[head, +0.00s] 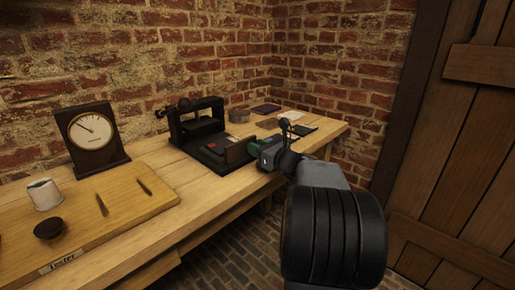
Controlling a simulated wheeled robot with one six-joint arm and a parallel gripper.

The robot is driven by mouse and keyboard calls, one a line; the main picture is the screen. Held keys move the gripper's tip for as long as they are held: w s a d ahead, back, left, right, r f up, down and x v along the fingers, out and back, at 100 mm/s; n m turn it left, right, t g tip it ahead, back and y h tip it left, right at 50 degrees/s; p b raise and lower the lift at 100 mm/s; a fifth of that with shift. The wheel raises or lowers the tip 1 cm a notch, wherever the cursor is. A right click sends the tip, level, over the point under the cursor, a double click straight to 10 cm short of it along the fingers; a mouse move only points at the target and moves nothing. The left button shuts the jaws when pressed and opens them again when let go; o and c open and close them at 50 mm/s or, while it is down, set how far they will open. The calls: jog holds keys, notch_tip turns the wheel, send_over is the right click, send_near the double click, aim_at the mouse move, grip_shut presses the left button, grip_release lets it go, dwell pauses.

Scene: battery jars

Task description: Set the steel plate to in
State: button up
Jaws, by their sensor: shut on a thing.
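My gripper (256,149) is at the right front of a black iron press-like device (197,122) on the bench. Its jaws are shut at a small, dull upright plate (237,152) by the device's dark base. I take this for the steel plate, but it is small and partly hidden by my gripper. I cannot tell how far it sits in the device. A small red patch (211,145) shows on the base beside it. The fingertips and the exact contact are not clear.
A dial instrument (91,133) stands left on the wooden bench. Several flat items, including a purple one (266,109), lie beyond the device. A brick wall (150,55) stands behind.

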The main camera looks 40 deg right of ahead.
grip_shut()
jog(key=w, duration=0.4)
jog(key=shift+w+a, duration=0.2)
jog(key=shift+a, duration=0.2)
jog(key=o, duration=0.8)
grip_release()
jog(key=s+p, duration=0.1)
jog(key=s, duration=0.3)
jog(key=s+d+p, duration=0.1)
jog(key=s, duration=0.4)
jog(key=s+d+p, duration=0.1)
jog(key=s, duration=0.3)
jog(key=shift+s+d, duration=0.25)
jog(key=shift+s, duration=0.1)
